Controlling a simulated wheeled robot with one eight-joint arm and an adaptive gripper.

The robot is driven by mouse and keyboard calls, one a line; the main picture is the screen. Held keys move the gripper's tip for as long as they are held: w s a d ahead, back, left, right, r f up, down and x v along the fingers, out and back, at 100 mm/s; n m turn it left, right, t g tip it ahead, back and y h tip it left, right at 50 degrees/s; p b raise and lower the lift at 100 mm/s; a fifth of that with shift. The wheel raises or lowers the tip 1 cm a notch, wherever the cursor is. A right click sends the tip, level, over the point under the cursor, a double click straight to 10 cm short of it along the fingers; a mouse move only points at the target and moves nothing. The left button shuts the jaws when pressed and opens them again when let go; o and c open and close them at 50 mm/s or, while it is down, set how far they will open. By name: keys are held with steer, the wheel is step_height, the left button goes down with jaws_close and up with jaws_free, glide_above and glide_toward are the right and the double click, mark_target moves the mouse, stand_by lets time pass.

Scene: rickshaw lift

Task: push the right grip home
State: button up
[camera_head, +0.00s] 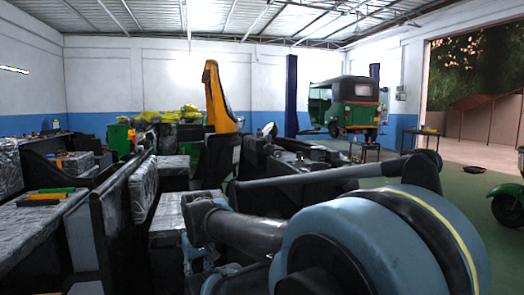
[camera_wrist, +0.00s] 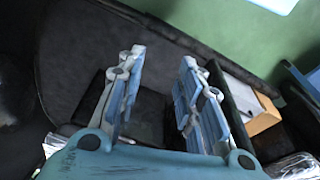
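My gripper (camera_wrist: 162,57) shows in the wrist view with its two blue-grey fingers spread apart. It is open and nothing sits between the fingers. Below it lies a dark grey panel or seat-like surface (camera_wrist: 80,50), with a black recess between and behind the fingers. In the camera_head view my arm fills the front right and the fingers cannot be made out clearly. I cannot pick out the right grip in either view. A green and orange pair of small objects (camera_head: 47,196) lies on a covered bench top at the left, apart from my arm; I cannot tell what they are.
Covered benches (camera_head: 30,225) and dark panels crowd the left and middle. A yellow upright arm (camera_head: 216,100) stands behind them. A green rickshaw (camera_head: 350,105) is raised at the back. Open green floor (camera_head: 455,190) lies to the right. An orange-sided box (camera_wrist: 262,122) is right of my gripper.

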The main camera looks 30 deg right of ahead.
steer(key=o, duration=0.3)
steer(key=shift+o, duration=0.4)
step_height(320, 180, up, 3)
steer(key=shift+w+d+f, duration=0.1)
steer(key=shift+d, duration=0.05)
steer(key=w+d+r, duration=0.3)
steer(key=w+r, duration=0.3)
steer(key=r, duration=0.4)
step_height(320, 180, up, 36)
steer(key=m+g+h, duration=0.2)
steer(key=m+g, duration=0.1)
glide_above(272, 148)
steer(key=w+a, duration=0.1)
steer(key=a, duration=0.2)
steer(key=d+f, duration=0.1)
steer(key=f, duration=0.4)
steer(key=d+f, duration=0.1)
steer(key=f, duration=0.4)
steer(key=d+f, duration=0.1)
steer(key=f, duration=0.5)
steer(key=shift+s+d, duration=0.15)
steer(key=shift+s, duration=0.15)
steer(key=shift+c, duration=0.6)
